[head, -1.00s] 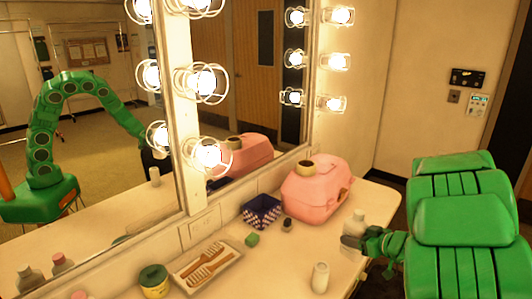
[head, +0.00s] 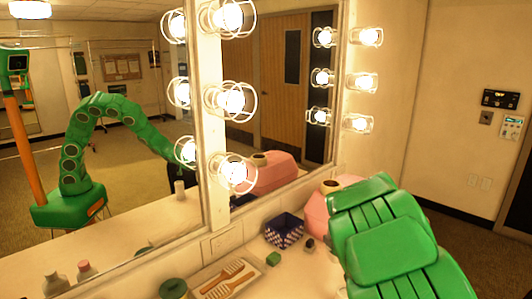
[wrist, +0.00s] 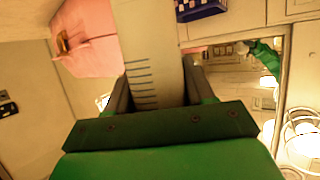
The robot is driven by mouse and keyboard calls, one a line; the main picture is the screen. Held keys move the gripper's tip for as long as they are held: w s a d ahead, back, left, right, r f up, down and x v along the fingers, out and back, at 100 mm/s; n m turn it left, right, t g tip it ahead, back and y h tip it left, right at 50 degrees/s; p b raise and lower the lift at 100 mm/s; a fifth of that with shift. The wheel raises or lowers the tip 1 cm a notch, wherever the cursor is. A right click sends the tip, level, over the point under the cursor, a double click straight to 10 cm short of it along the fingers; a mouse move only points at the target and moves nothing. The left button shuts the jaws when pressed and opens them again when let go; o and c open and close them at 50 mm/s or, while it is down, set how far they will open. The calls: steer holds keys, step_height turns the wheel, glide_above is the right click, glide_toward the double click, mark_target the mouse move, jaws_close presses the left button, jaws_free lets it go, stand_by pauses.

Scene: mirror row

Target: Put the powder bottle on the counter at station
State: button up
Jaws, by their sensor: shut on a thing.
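A pale bottle (wrist: 152,65) with a row of dark marks down its side fills the middle of the wrist view; it looks like the powder bottle. My gripper (wrist: 157,92) is shut on it, with a dark finger on each side. In the head view my green arm covers the gripper and the held bottle. The white counter (head: 213,268) runs along the mirror. I cannot tell from these frames whether the bottle's base touches it.
A pink case (head: 318,212) stands on the counter, partly behind my arm. Near it are a dark blue patterned bin (head: 284,230), a small green block (head: 273,258), a tray with combs (head: 228,280) and a green-lidded jar (head: 173,288). Lit caged bulbs (head: 232,101) line the mirror (head: 120,150).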

steer(key=w+a+m+h, duration=0.2)
steer(key=a, duration=0.6)
steer(key=shift+a+f+h, duration=0.25)
steer(key=shift+a+h, duration=0.15)
